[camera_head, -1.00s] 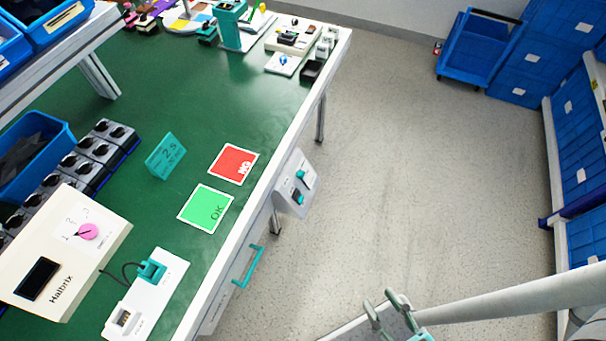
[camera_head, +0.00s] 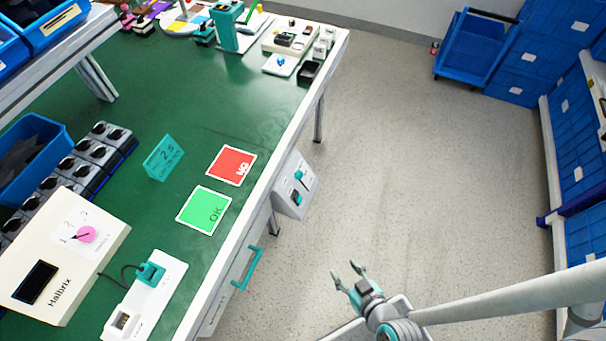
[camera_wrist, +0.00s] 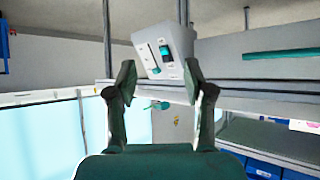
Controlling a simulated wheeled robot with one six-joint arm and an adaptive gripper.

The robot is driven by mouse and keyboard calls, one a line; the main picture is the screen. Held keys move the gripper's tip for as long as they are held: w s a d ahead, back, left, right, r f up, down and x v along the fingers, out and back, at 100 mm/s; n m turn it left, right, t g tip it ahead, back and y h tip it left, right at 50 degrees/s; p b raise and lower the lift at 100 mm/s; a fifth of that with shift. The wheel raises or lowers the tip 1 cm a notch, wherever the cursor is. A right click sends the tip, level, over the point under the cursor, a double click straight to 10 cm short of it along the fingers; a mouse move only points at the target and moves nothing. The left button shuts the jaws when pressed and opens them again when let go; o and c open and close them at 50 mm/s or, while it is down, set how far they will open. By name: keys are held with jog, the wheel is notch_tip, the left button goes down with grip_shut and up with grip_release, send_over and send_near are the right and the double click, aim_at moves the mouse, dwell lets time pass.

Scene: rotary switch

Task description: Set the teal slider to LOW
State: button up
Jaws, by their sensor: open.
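A small light grey control box (camera_head: 291,186) hangs below the front edge of the green workbench. In the wrist view the box (camera_wrist: 163,47) shows upright and slightly tilted between my fingers. On it are a narrow slot with a teal slider knob (camera_wrist: 155,70) at its lower end and a teal-and-dark switch (camera_wrist: 167,50) on the right. The slider's markings are too small to read. My gripper (camera_head: 345,271) is open and empty over the floor, right of and nearer than the box. In the wrist view its fingertips (camera_wrist: 160,76) stand apart, not touching the box.
A teal drawer handle (camera_head: 247,268) sticks out from the bench front, left of my gripper. The bench edge and a leg (camera_head: 319,120) are close to the box. The floor (camera_head: 420,190) to the right is clear as far as the blue crates (camera_head: 515,80).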

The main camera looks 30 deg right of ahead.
jog(key=w+f+n+y, duration=0.15)
jog(key=w+f, duration=0.25)
jog(key=w, duration=0.4)
jog(key=n+y, duration=0.7)
jog(key=y, duration=0.1)
send_near(301, 175)
jog(key=shift+g, duration=0.3)
jog(key=x, duration=0.9)
jog(key=shift+w+r, duration=0.15)
jog(key=shift+w, duration=0.15)
grip_shut()
